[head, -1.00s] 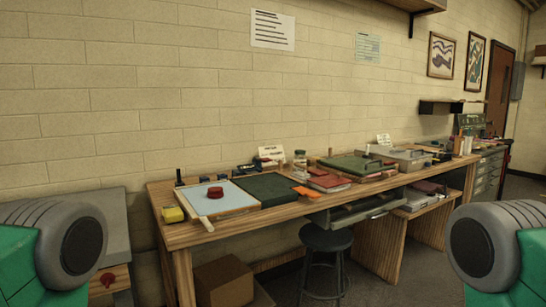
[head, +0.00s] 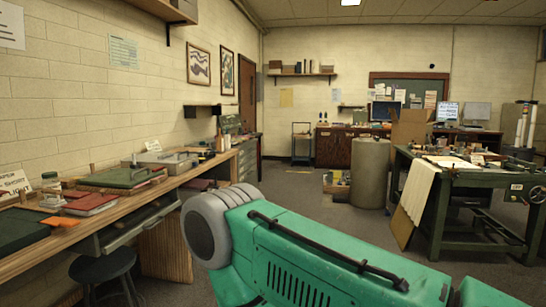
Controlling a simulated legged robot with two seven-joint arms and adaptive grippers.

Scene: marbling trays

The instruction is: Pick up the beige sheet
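A pale beige sheet (head: 417,187) hangs over the left end of a green table (head: 452,183) on the right side of the head view. Its lower end hangs free above the floor. I cannot tell for sure whether this is the beige sheet of the task. A green and grey part of my own arm crosses the lower middle of the view, well in front of the table. Neither of my grippers shows.
A wooden workbench (head: 150,196) with books and trays runs along the left wall, with a dark stool (head: 102,267) before it. A grey cylinder (head: 370,171) and a cardboard box (head: 411,127) stand near the green table. Grey floor (head: 312,200) lies open in the middle.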

